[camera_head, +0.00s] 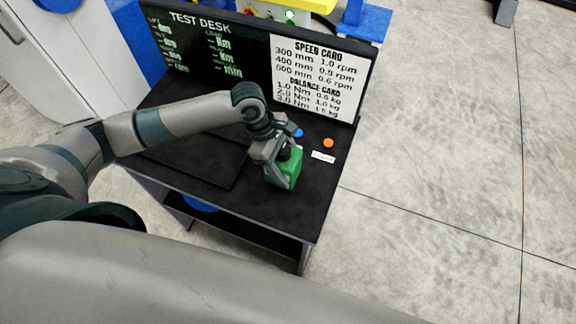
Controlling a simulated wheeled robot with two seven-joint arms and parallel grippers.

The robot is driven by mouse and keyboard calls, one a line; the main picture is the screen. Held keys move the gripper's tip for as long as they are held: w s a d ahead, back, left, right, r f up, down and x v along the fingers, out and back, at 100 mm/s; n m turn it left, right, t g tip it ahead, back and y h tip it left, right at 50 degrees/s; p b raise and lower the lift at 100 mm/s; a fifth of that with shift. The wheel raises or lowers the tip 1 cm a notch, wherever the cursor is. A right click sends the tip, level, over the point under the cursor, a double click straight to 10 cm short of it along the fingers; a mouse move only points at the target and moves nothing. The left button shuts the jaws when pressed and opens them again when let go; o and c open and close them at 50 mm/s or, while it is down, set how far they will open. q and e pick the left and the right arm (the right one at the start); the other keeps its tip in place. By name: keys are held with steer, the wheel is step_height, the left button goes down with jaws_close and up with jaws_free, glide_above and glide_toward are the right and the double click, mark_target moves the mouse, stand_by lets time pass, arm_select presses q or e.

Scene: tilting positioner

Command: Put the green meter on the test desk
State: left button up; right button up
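The test desk (307,206) is a black table with a dark upright board at its back, lettered TEST DESK (200,50). The green meter (285,172) is a small green block at the desk's right part. My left gripper (281,170) comes in from the left, points down over the meter, and has its fingers on either side of it. The meter's top is partly hidden by the gripper. I cannot tell whether its underside touches the desk top. My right gripper is not in view.
A blue button (298,133), an orange button (328,143) and a small white label (323,157) are behind and right of the meter. A white speed and balance card (318,75) is on the board. Open floor (440,190) lies right of the desk.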

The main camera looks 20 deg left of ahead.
arm_select(q)
steer(key=shift+f, duration=0.8)
steer(key=o, duration=1.3)
steer(key=shift+f, duration=0.1)
steer(key=shift+w+a+r, duration=0.1)
steer(key=shift+a+r, duration=0.05)
steer(key=shift+r, duration=0.25)
steer(key=b+v, duration=0.2)
steer(key=v, duration=0.8)
steer(key=shift+a+b, duration=0.1)
steer(key=shift+b, duration=0.2)
steer(key=shift+a+r, duration=0.2)
steer(key=shift+r, duration=0.4)
